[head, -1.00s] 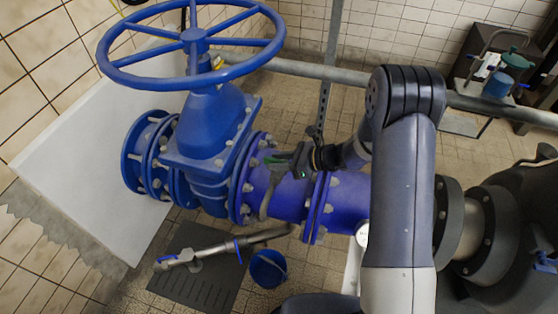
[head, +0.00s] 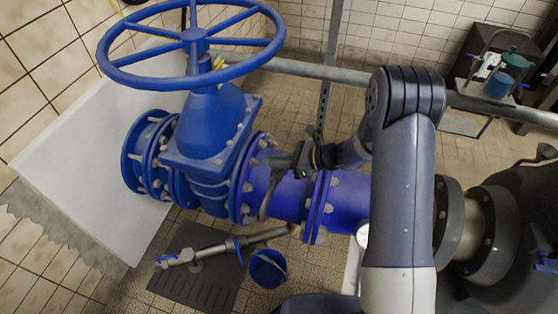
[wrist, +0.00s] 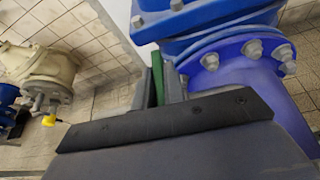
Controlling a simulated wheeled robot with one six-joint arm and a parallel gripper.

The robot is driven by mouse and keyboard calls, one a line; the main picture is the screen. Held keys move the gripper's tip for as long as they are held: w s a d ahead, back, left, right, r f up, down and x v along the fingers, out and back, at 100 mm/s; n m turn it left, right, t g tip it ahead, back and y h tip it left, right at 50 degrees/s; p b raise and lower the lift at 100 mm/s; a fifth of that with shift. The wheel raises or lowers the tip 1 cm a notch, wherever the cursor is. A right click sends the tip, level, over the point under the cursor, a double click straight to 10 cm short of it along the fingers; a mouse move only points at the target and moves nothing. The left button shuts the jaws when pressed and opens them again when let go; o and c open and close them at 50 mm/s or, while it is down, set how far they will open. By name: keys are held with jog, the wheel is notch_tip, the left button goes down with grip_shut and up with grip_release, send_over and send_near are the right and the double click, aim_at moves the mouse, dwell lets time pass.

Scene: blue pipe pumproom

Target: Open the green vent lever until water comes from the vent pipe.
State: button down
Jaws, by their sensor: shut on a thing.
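The green vent lever (wrist: 168,85) shows in the wrist view as a narrow green strip between the two fingers of my gripper (wrist: 165,88). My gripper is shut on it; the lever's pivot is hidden. In the head view my gripper (head: 284,161) is at the top of the blue pipe (head: 285,195), just right of the large blue valve. A thin bent grey pipe (head: 265,205), which looks like the vent pipe, runs down the near side of the blue pipe. I see no water coming from it.
A large blue handwheel (head: 195,45) rises above the valve body at left. A blue bucket (head: 268,268) stands on the floor below the blue pipe. A lower grey pipe with a blue handle (head: 238,250) lies beside it. A grey rail (head: 300,68) crosses behind.

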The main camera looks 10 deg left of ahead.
jog(key=shift+g, duration=0.3)
jog(key=n+g+b, duration=0.1)
jog(key=n+g, duration=0.3)
jog(key=shift+w+f+n+g, duration=0.1)
jog(key=shift+w+n+g, duration=0.05)
jog(key=shift+n+g, duration=0.25)
jog(key=shift+n+g+h+b, duration=0.65)
jog(key=shift+n+g+h, duration=0.15)
jog(key=shift+n+g, duration=0.8)
jog(key=c, duration=1.5)
grip_release()
jog(key=v, duration=1.1)
jog(key=shift+w+a, duration=0.1)
jog(key=shift+a, duration=0.05)
